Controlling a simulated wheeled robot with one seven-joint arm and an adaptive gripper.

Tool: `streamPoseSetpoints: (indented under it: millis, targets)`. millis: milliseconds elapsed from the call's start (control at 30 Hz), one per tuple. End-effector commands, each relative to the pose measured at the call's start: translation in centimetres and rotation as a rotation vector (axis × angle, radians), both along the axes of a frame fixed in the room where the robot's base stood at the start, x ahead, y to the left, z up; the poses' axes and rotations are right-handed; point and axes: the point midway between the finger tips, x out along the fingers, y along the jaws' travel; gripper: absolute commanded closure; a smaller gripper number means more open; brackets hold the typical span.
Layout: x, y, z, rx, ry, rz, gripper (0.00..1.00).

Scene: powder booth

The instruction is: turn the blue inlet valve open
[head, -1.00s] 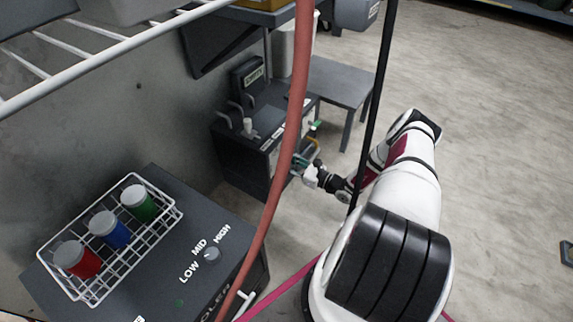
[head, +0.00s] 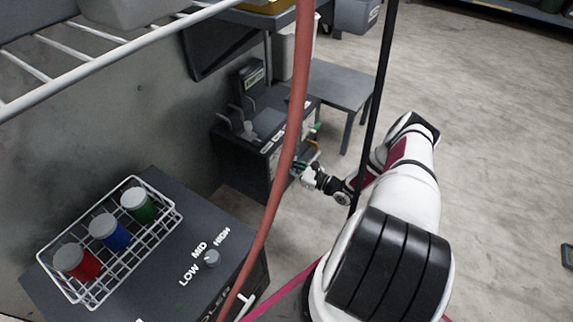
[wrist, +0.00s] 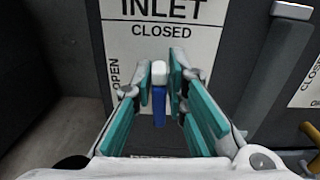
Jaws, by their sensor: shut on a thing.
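The blue inlet valve handle (wrist: 157,108) shows in the middle of the wrist view. A white piece sits at its upper end and the blue part runs down the picture. Behind it is a white label (wrist: 150,48) reading INLET, with CLOSED at the top and OPEN sideways at the left. My gripper (wrist: 160,82) has its teal-padded fingers on both sides of the handle and is shut on it. In the head view my gripper (head: 299,170) is at the front of the dark unit (head: 236,153); the handle cannot be made out there.
In the wrist view a yellow handle (wrist: 311,132) is at the right, near a grey upright bar (wrist: 275,70). In the head view a red hose (head: 283,165) and a black cable (head: 374,105) hang in front. A small grey table (head: 340,84) stands beyond the unit.

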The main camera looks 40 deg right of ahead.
Motion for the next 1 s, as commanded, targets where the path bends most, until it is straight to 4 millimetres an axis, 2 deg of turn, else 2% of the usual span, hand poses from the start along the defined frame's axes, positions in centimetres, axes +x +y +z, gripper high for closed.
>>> streamPoseSetpoints:
  millis: [267,1000]
  targets:
    - [-0.2,0.3,-0.1,-0.169,-0.059,0.002,1.00]
    - [-0.5,1.1,-0.7,-0.828,-0.297,0.003,1.00]
